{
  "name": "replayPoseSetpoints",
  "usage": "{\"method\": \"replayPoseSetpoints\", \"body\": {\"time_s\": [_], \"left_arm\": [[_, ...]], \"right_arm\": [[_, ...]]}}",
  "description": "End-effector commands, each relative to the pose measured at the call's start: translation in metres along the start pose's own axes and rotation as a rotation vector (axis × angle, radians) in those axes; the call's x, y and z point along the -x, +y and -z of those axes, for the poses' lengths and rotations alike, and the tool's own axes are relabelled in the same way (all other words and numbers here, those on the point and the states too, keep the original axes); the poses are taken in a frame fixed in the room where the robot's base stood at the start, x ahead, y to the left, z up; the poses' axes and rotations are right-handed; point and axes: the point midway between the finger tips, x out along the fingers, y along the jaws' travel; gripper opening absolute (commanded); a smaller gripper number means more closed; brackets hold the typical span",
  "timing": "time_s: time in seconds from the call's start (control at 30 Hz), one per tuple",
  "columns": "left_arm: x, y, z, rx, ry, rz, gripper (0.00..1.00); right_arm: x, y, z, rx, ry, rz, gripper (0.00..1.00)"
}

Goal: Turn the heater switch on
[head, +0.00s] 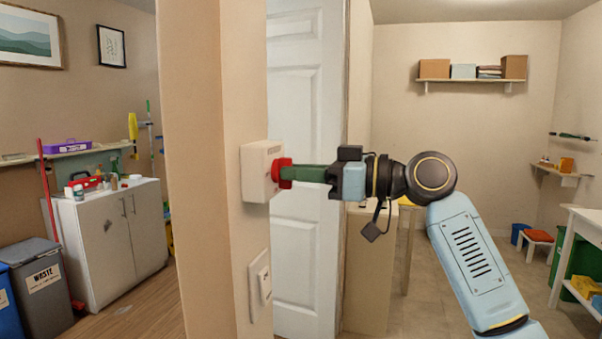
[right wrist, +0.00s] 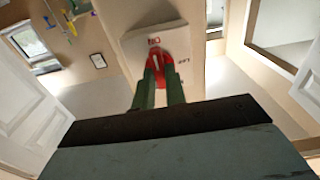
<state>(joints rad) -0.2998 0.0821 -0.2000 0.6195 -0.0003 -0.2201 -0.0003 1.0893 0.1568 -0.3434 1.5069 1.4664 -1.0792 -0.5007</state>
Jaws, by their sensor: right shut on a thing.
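The heater switch is a white box (head: 258,160) on the end face of a beige wall, with a red knob (head: 277,173) on its right side. In the right wrist view the box (right wrist: 139,45) carries the red knob (right wrist: 157,60), with red and dark lettering around it, too small to read surely. My right gripper (head: 291,173) has its green fingers shut on the red knob. In the right wrist view the fingers (right wrist: 158,78) lie on both sides of the knob. My left gripper is in neither view.
A second white wall switch (head: 260,285) sits below the box. A white panelled door (head: 305,150) stands just behind my right gripper. A grey cabinet (head: 110,230) and waste bin (head: 42,285) are at the left. Open floor lies at the right, near a white table (head: 585,225).

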Motion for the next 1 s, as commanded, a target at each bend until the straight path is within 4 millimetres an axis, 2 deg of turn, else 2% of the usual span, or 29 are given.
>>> {"method": "replayPoseSetpoints", "body": {"time_s": [0.07, 0.1, 0.27, 0.53, 0.67, 0.77, 1.0], "left_arm": [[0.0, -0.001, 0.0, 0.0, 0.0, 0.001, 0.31], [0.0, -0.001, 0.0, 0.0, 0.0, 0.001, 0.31], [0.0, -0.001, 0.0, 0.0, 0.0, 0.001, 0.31], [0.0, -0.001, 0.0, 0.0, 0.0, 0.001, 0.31], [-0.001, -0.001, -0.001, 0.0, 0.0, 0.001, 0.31], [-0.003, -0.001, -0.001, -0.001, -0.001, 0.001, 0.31], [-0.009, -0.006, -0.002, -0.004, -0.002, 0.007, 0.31]], "right_arm": [[0.0, 0.0, 0.001, 0.004, 0.0, -0.002, 0.0], [0.0, 0.0, 0.001, 0.004, 0.0, -0.002, 0.15], [0.0, 0.0, 0.001, 0.003, 0.0, -0.001, 0.35], [0.001, 0.0, 0.0, 0.001, 0.0, -0.001, 0.35], [0.01, 0.001, 0.0, 0.001, 0.001, -0.003, 0.35], [0.027, 0.001, -0.001, 0.003, 0.0, -0.004, 0.35], [0.082, 0.001, -0.001, 0.003, -0.001, -0.005, 0.35]]}}
